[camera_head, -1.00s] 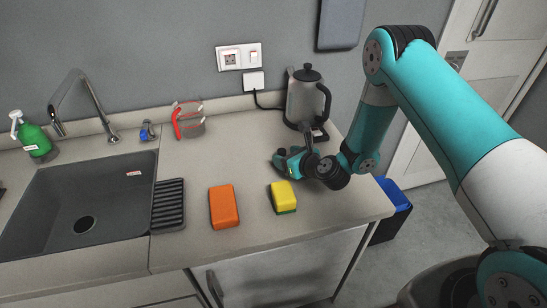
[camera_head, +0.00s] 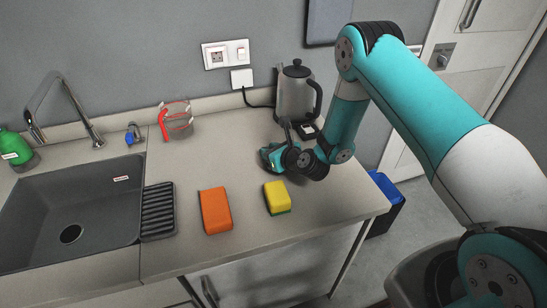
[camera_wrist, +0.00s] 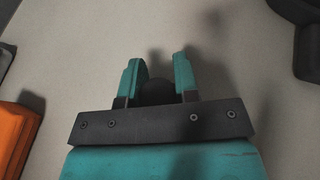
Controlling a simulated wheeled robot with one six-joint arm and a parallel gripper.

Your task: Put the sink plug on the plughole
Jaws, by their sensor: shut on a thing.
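My gripper (camera_head: 270,157) is low over the counter in front of the kettle. In the wrist view its two teal fingers (camera_wrist: 160,80) are shut on a dark rounded thing, which I take to be the sink plug (camera_wrist: 156,92); it is partly hidden by the gripper's own body. In the head view the plug cannot be made out. The plughole (camera_head: 71,234) is a dark round opening in the floor of the grey sink (camera_head: 105,205) at the left, well apart from my gripper.
A ribbed drainer (camera_head: 158,210) borders the sink. The tap (camera_head: 75,110), blue item (camera_head: 133,133), red-handled jug (camera_head: 176,120), green bottle (camera_head: 14,148) and kettle (camera_head: 296,92) stand along the back.

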